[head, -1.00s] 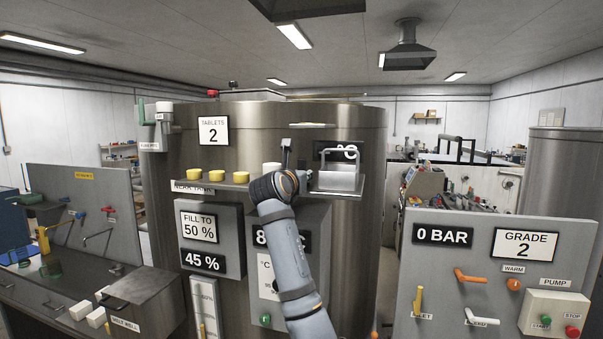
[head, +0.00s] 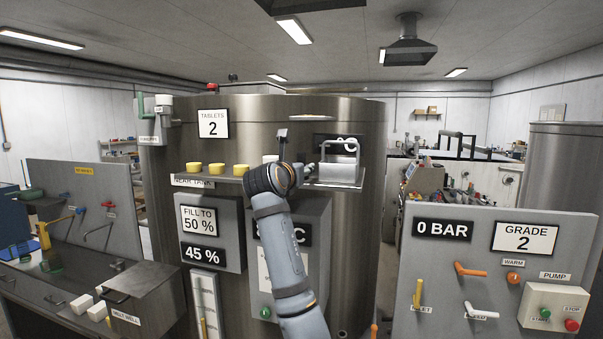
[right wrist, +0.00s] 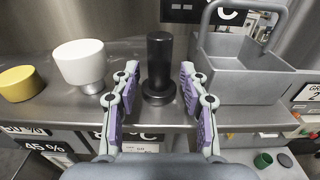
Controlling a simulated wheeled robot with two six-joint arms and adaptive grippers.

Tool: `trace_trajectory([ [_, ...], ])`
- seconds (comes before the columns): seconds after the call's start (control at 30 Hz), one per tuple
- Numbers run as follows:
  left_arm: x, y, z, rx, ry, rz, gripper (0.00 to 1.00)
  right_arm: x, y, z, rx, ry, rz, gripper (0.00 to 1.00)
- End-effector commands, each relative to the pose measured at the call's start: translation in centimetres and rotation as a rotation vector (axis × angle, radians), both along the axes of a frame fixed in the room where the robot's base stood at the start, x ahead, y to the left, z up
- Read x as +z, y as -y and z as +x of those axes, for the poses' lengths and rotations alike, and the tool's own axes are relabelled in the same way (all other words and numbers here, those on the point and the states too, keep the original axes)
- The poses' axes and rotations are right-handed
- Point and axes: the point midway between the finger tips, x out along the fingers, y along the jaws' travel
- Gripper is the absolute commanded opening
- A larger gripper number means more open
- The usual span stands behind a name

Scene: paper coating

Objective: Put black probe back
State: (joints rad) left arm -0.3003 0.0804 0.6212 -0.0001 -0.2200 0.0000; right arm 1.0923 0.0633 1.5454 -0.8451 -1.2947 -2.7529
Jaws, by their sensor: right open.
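The black probe (right wrist: 159,68) stands upright on a round base on the grey shelf (right wrist: 230,116), in the middle of the right wrist view. My right gripper (right wrist: 160,82) is open, with one purple-padded finger on each side of the probe. A gap shows between the probe and each finger. The probe looks free on the shelf. In the head view my right wrist (head: 270,178) covers the gripper and this part of the shelf, so I cannot make out the probe clearly there. My left gripper is out of view.
A white cup-shaped piece (right wrist: 80,62) and a yellow tablet (right wrist: 17,82) stand left of the probe. A grey basket with a raised handle (right wrist: 250,75) stands close on its right. The steel tank (head: 345,120) rises behind the shelf.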

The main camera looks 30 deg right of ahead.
Motion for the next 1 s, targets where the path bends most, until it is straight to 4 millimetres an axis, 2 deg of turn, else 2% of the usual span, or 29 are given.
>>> trace_trajectory([
  [0.03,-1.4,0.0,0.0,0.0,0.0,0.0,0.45,-0.7,-1.1,-0.8,0.005,0.007,0.003,0.44],
  [0.13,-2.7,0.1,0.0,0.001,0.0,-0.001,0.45,-0.5,-3.1,-2.5,0.006,0.007,0.005,0.44],
  [0.3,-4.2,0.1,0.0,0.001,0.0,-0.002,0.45,-0.2,-5.9,-4.9,0.005,0.005,0.004,0.44],
  [0.43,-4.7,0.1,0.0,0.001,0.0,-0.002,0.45,0.2,-7.1,-6.0,0.002,0.003,0.001,0.44],
  [0.9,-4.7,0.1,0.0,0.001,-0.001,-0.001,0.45,0.4,-7.4,-6.4,0.0,0.001,0.001,0.44],
  [0.97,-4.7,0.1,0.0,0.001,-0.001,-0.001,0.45,-0.2,-7.5,-5.9,0.005,0.001,0.006,0.44],
  [1.0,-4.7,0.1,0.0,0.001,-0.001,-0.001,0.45,-1.2,-7.6,-5.0,0.014,0.002,0.016,0.44],
])
